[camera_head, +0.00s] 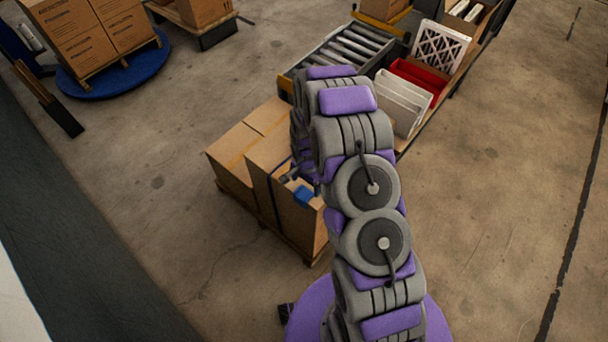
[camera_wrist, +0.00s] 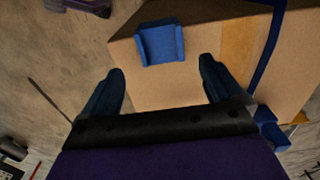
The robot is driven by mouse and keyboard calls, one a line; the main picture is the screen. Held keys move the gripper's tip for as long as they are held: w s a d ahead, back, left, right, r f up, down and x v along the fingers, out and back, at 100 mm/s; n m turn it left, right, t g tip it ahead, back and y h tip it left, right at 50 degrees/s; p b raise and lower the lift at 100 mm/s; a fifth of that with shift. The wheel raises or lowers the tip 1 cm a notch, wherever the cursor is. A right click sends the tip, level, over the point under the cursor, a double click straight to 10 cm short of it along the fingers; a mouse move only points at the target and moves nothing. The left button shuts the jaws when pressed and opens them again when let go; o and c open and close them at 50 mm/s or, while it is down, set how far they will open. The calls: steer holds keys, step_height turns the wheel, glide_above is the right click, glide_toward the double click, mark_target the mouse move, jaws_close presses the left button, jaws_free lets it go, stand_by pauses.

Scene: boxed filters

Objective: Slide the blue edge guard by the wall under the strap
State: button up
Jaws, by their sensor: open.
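A blue edge guard (camera_wrist: 160,43) sits on an edge of a cardboard box (camera_wrist: 185,85) in the wrist view, apart from the strap. In the head view a blue guard (camera_head: 303,195) shows at the box's upper right edge, beside my arm. The dark blue strap (camera_wrist: 268,50) runs over the box at the right of the wrist view. Another blue piece (camera_wrist: 270,132) lies near the strap, partly hidden by my gripper. My gripper (camera_wrist: 162,66) is open and empty, its fingers on either side of the space just below the guard. In the head view my arm mostly hides it.
The strapped boxes stand on a wooden pallet (camera_head: 305,256). Behind my arm are a roller conveyor (camera_head: 345,50) and a bench with a red bin (camera_head: 418,78) and white filters (camera_head: 402,105). Stacked boxes (camera_head: 95,35) stand on a blue turntable (camera_head: 115,75). Floor left of the pallet is clear.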

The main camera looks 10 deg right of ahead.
mark_target(304, 193)
steer(key=f, duration=0.3)
steer(key=shift+a+f, duration=0.2)
steer(key=shift+f, duration=0.05)
steer(key=shift+a+f, duration=0.4)
steer(key=shift+a, duration=0.05)
steer(key=shift+d, duration=0.5)
steer(key=shift+c, duration=1.2)
steer(key=c, duration=0.3)
steer(key=shift+a, duration=0.35)
steer(key=c, duration=0.6)
steer(key=shift+d, duration=0.1)
